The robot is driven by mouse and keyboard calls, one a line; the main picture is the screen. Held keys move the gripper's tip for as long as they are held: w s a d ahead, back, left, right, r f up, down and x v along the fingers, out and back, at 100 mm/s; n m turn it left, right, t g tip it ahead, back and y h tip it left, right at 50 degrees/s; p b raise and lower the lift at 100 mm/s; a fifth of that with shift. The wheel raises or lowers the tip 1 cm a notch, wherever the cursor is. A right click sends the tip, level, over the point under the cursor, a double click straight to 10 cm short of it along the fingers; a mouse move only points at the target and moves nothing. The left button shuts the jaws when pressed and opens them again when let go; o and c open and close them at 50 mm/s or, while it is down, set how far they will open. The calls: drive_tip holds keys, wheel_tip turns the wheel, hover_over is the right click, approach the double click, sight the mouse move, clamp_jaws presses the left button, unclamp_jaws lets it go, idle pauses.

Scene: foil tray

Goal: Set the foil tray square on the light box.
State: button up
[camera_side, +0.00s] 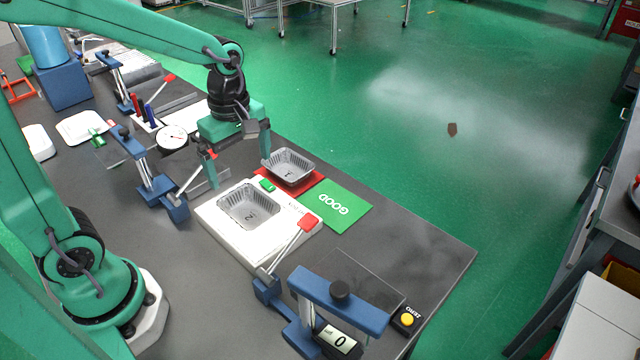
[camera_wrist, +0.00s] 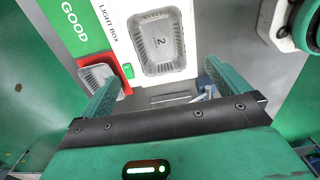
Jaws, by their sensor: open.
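A foil tray marked 2 (camera_side: 249,206) rests on the white light box (camera_side: 222,237), its sides running roughly along the box's edges; any small turn is hard to judge. It also shows in the wrist view (camera_wrist: 158,44), on the light box (camera_wrist: 120,48). A second foil tray, marked 1 (camera_side: 289,167), sits on the red mat (camera_side: 312,183) behind the box, partly hidden by a finger in the wrist view (camera_wrist: 97,76). My gripper (camera_side: 240,172) is open and empty above the far side of the box, its fingers (camera_wrist: 160,88) apart and pointing down.
A green GOOD mat (camera_side: 338,206) lies right of the red mat. A clamp with a red-tipped lever (camera_side: 308,222) stands at the box's near side, and a blue stand with a display (camera_side: 338,300) is nearer still. A dial gauge (camera_side: 173,138) and blue posts stand left of my gripper.

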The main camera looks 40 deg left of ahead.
drive_tip(key=shift+r, duration=0.1)
drive_tip(key=s+r+m+t, duration=0.5)
drive_tip(key=s+r+m, duration=0.3)
drive_tip(key=m, duration=1)
drive_tip(key=shift+s+r+t, duration=0.15)
drive_tip(key=shift+s+t, duration=0.15)
